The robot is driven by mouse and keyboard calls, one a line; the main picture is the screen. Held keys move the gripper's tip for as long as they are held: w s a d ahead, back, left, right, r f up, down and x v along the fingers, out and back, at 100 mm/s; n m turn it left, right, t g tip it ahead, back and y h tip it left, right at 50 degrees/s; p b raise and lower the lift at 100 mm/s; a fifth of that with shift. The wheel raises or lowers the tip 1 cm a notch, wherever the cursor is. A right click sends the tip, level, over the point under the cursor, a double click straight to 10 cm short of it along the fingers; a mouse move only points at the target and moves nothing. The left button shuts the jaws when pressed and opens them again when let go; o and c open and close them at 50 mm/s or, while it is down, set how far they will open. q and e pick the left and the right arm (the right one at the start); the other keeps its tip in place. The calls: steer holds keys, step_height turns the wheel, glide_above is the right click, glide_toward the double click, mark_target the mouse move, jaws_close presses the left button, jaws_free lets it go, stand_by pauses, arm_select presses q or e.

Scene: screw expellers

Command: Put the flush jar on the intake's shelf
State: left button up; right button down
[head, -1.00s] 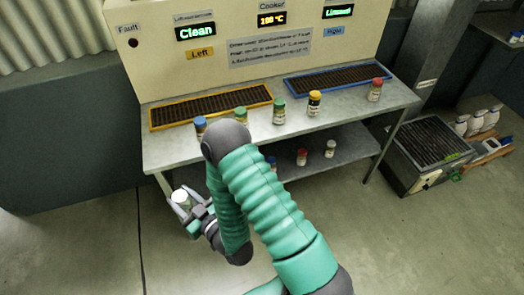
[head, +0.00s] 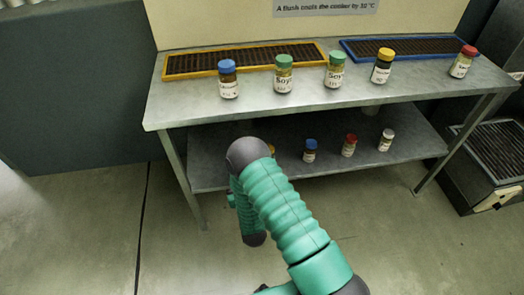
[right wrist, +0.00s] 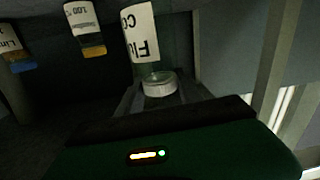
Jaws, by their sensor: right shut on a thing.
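The flush jar (right wrist: 142,35) shows in the right wrist view with a white cap (right wrist: 158,85) and a white label, partly readable as "Flu". It appears upside down in that view. My right gripper (right wrist: 160,98) is shut on it near the cap. In the head view my right arm hides the jar and most of the gripper. The lower shelf (head: 215,172) is under the steel table, beyond my arm. My left gripper is not in view.
On the lower shelf are a mostly hidden yellow-capped jar, a blue-capped jar (head: 310,151), a red-capped jar (head: 349,146) and a white-capped jar (head: 386,140). Several capped jars stand on the tabletop (head: 190,105). A table leg (head: 183,185) stands near my right arm.

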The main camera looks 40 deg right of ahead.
steer(key=w+d+f+b, duration=0.1)
steer(key=w+d+b, duration=0.1)
steer(key=w, duration=0.2)
steer(key=w+d+f+b, duration=0.2)
steer(key=w+d+b, duration=0.1)
steer(key=w, duration=0.1)
steer(key=w+d+f+b, duration=0.2)
steer(key=w, duration=0.2)
steer(key=shift+w+d, duration=0.15)
steer(key=shift+d, duration=0.15)
steer(key=shift+r, duration=0.1)
steer(key=c, duration=0.8)
jaws_free()
